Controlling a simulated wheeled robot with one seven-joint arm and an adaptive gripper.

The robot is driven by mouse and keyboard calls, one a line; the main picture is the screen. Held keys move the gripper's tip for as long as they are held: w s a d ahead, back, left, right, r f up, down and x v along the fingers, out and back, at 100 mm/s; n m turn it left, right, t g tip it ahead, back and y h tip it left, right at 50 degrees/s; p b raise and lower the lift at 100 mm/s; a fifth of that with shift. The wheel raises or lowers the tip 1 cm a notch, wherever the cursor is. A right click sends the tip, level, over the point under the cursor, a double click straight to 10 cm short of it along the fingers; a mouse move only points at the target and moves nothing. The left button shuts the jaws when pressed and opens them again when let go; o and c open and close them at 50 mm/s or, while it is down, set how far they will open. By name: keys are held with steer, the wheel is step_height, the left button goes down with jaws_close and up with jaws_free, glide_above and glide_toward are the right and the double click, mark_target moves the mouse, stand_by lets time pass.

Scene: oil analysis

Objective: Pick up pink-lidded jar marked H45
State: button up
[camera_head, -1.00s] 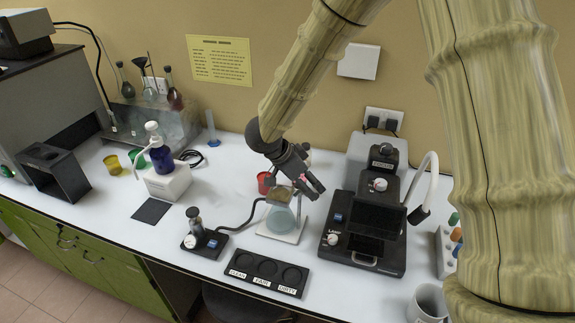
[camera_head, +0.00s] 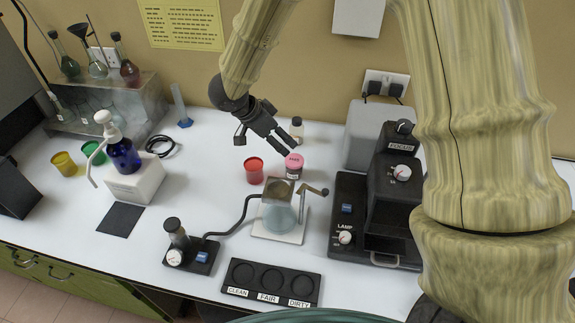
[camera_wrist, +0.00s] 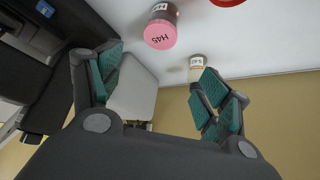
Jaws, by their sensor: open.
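The pink-lidded jar (camera_head: 294,164) stands upright on the white bench, behind the glass flask and right of the red cup. In the wrist view its pink lid (camera_wrist: 160,35) reads H45, and it lies beyond my fingertips, near the top of the picture. My gripper (camera_head: 284,146) is above the bench near the jar, apart from it, at its upper left in the head view. In the wrist view my gripper (camera_wrist: 160,78) is open, with its green-padded fingers spread and nothing held between them.
A jar with a pale label (camera_head: 296,129) stands behind, near the wall. A red cup (camera_head: 254,170) is left of the pink-lidded jar. The flask (camera_head: 280,212) on its stand is in front. A black microscope-like device (camera_head: 375,205) stands to the right.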

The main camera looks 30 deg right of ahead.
steer(key=f, duration=0.1)
steer(key=b, duration=0.5)
glide_toward(290, 162)
steer(key=x, duration=0.3)
steer(key=shift+x, duration=0.95)
steer(key=x, duration=0.3)
steer(key=shift+w+f, duration=0.2)
steer(key=shift+w, duration=0.1)
steer(key=shift+s+d+f+p, duration=0.1)
steer(key=shift+s+d+p, duration=0.05)
steer(key=shift+s+p, duration=0.2)
steer(key=shift+d+f, duration=0.2)
steer(key=shift+f, duration=0.1)
steer(key=shift+p+x, duration=0.7)
steer(key=shift+x, duration=1.35)
steer(key=shift+w+a, duration=0.1)
steer(key=shift+w, duration=0.05)
steer(key=shift+c, duration=0.4)
